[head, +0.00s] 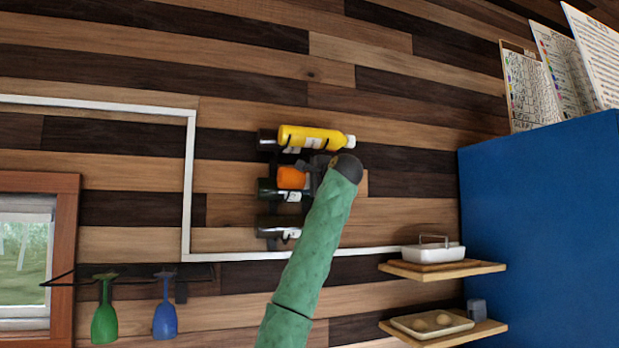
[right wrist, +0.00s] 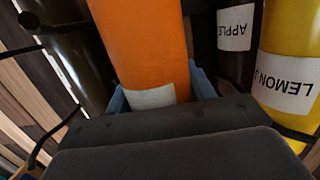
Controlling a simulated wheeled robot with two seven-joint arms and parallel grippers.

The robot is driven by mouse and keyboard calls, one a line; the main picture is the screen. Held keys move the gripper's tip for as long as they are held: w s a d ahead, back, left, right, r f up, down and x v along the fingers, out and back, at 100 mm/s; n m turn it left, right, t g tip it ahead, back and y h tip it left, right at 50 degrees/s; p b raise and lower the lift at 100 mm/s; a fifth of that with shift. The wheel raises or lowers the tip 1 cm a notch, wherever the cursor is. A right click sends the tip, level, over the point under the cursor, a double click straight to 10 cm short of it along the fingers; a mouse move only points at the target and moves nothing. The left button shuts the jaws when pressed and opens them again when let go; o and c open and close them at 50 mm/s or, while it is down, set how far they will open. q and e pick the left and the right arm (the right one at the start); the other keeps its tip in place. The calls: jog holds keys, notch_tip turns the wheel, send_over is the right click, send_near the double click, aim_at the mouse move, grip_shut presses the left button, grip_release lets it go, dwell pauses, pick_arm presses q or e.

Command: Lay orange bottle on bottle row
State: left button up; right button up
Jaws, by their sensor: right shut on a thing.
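The orange bottle (head: 292,178) lies on its side in the head view, level with the bottle row on the wood wall, between the yellow bottle above and a dark green bottle below. In the right wrist view the orange bottle (right wrist: 145,45) shows a white label low on its body. My right gripper (head: 317,171) is shut on it, with blue finger pads on either side. Black wire holders of the bottle row (right wrist: 56,133) show beside it. I cannot tell whether the orange bottle rests on its holder. My left gripper is not in view.
The yellow lemon bottle (head: 315,138) and dark bottles (head: 280,226) lie close above and below. A dark apple bottle (right wrist: 235,40) sits beside the orange one. Glasses (head: 165,308) hang at lower left; shelves (head: 470,268) and a blue cabinet (head: 545,230) stand right.

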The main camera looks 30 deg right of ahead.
jog(key=shift+w+f+b, duration=0.1)
jog(key=shift+f+b, duration=0.85)
jog(key=shift+f, duration=0.3)
jog(key=o, duration=1.4)
